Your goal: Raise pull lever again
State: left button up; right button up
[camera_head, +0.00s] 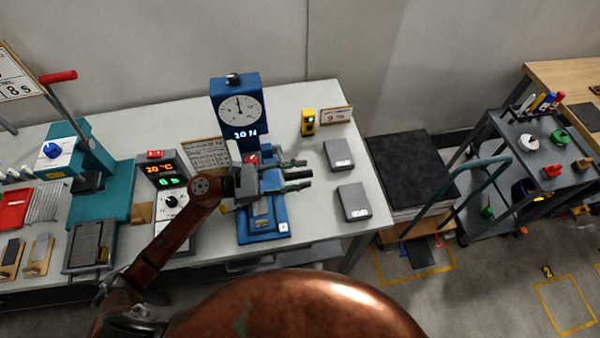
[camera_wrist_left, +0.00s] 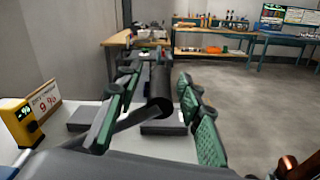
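The blue pull tester (camera_head: 235,100) stands on the bench, with a round dial and a lit display that seems to read 30 N. My left gripper (camera_head: 298,175) is in front of its column, fingers pointing right. In the left wrist view its green fingers (camera_wrist_left: 160,115) are spread apart, one on each side of a black cylindrical grip (camera_wrist_left: 160,92), which looks like the lever's handle. A gap shows beside the grip, and I cannot tell whether either finger touches it. The lever's base is hidden behind my gripper. My right gripper is not in view.
Two grey blocks (camera_head: 339,154) and a yellow meter (camera_head: 308,122) lie to the right of the tester. A controller with lit digits (camera_head: 163,185) and a teal press (camera_head: 100,190) stand left. A dark-topped stack (camera_head: 412,165) and a cart (camera_head: 540,150) are right of the bench.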

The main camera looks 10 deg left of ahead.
pick_arm(q)
jog(key=shift+d, duration=0.25)
jog(key=shift+f, duration=0.15)
grip_shut()
dwell(0.4)
